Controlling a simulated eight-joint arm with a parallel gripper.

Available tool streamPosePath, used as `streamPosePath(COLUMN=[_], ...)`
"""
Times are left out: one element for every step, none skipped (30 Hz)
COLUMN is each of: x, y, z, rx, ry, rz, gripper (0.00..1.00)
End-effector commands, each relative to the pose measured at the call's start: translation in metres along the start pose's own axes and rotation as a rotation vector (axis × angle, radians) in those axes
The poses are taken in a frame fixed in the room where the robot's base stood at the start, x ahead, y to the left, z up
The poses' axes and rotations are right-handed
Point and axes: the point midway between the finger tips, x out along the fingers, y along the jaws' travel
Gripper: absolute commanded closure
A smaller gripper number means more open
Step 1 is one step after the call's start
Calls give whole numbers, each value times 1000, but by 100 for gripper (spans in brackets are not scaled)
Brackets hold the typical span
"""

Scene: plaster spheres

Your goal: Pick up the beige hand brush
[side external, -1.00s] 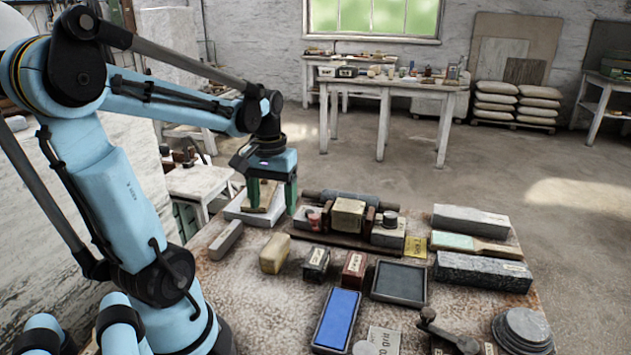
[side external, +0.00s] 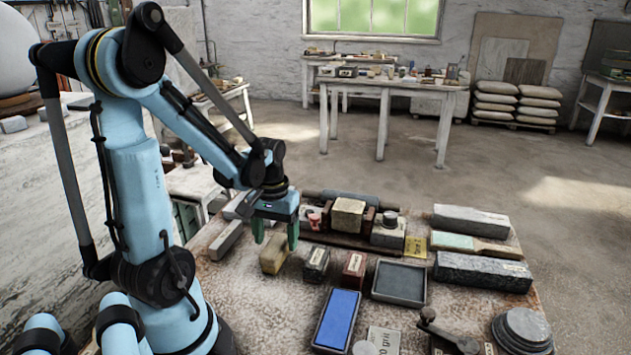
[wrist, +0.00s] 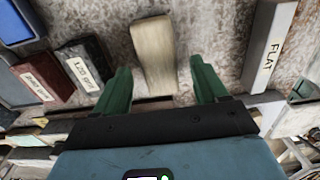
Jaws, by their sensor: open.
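The beige hand brush (side external: 273,260) is a small tan block lying on the worktop at the left, partly behind my gripper in the side view. In the wrist view the brush (wrist: 153,48) shows as a pale, streaked block lying ahead of and between my fingers. My gripper (side external: 276,236) is open and empty, with two green fingers pointing down above the brush. In the wrist view my gripper (wrist: 160,72) has its fingers spread wider than the brush, which it does not appear to touch.
A grey block marked FLAT (wrist: 268,45) lies right of the brush in the wrist view. Two small labelled blocks, dark (side external: 316,262) and red-brown (side external: 354,268), stand to its right in the side view. A beige block (side external: 347,214) sits in a holder behind.

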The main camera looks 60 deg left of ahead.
Motion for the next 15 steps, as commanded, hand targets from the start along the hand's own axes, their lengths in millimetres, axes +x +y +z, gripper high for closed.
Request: streamPosePath(x=[6,9,13,15,18,20,22,23,24,25,25,26,26,26,26], y=[1,0,0,0,0,0,0,0,0,0,0,0,0,0,0], z=[0,0,0,0,0,0,0,0,0,0,1,1,1,1,1], rx=[1,0,0,0,0,0,0,0,0,0,0,0,0,0,0], ry=[0,0,0,0,0,0,0,0,0,0,0,0,0,0,0], rz=[0,0,0,0,0,0,0,0,0,0,0,0,0,0,0], gripper=[28,28,28,28,28,28,28,28,28,28,28,28,28,28,28])
